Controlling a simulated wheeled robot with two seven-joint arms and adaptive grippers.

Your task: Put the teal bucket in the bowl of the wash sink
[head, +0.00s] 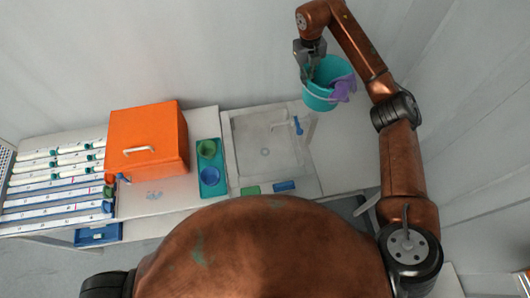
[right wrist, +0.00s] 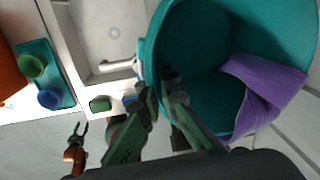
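The teal bucket (head: 319,98) hangs at the back right of the sink in the head view, with a purple cloth (head: 343,87) draped over its rim. My right gripper (head: 310,68) is shut on the bucket's near-left wall; in the right wrist view the fingers (right wrist: 165,82) straddle the rim. The wash sink's bowl (head: 262,135) is empty, with a drain in its floor, and lies left of and in front of the bucket. The bowl also shows in the right wrist view (right wrist: 95,22). My left gripper (right wrist: 80,129) shows small there, open and empty, apart from the sink.
A blue-handled tap (head: 297,125) stands at the bowl's right side. Green and blue blocks (head: 284,186) sit on the sink's front edge. Left are a teal tray (head: 212,188) with green and blue cups, an orange box (head: 147,140) and several white tubes (head: 55,182).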

